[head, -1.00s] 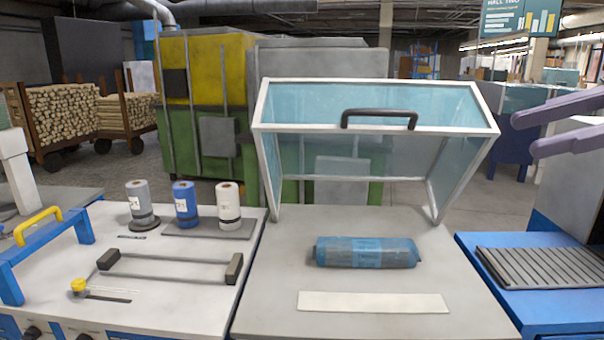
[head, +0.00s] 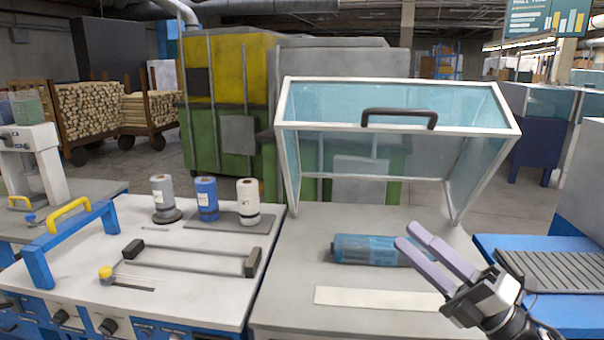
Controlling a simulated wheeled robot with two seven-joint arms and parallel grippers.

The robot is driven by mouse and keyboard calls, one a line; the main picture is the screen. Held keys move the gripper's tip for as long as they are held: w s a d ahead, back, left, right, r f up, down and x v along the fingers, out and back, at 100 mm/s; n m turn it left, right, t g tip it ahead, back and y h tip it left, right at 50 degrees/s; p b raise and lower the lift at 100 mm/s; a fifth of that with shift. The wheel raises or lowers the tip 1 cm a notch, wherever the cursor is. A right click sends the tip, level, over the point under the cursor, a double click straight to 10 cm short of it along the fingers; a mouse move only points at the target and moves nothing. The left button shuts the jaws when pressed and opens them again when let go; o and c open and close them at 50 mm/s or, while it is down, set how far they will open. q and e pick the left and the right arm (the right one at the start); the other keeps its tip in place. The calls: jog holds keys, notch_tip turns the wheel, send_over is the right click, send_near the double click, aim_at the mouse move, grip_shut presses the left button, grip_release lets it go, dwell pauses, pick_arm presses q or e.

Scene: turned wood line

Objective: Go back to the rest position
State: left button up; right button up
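My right gripper (head: 418,238) is in the head view at the lower right. Its two purple fingers are apart with nothing between them, and they point up and left. It hangs in front of the right end of a blue wrapped roll (head: 362,249) on the grey table (head: 290,275), hiding that end. I cannot tell whether it touches the roll. My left gripper is not in view.
A framed clear cover with a black handle (head: 399,115) stands raised behind the roll. A pale strip (head: 378,298) lies in front of it. Three spools, including a blue one (head: 207,199), stand on the left bench.

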jog(key=s+f+m+t+h, duration=0.1)
jog(key=s+f+m+h, duration=0.2)
jog(key=f+m+h, duration=0.6)
jog(key=s+f+m+h, duration=0.4)
jog(key=f+m, duration=0.7)
jog(key=f, duration=0.6)
jog(key=s+a+f+m+g+h, duration=0.2)
jog(key=s+f+m+g, duration=0.6)
jog(key=s+f, duration=1)
jog(key=s, duration=0.3)
jog(key=shift+a+f+m, duration=0.2)
jog(key=shift+f+m, duration=0.05)
jog(key=shift+m, duration=0.15)
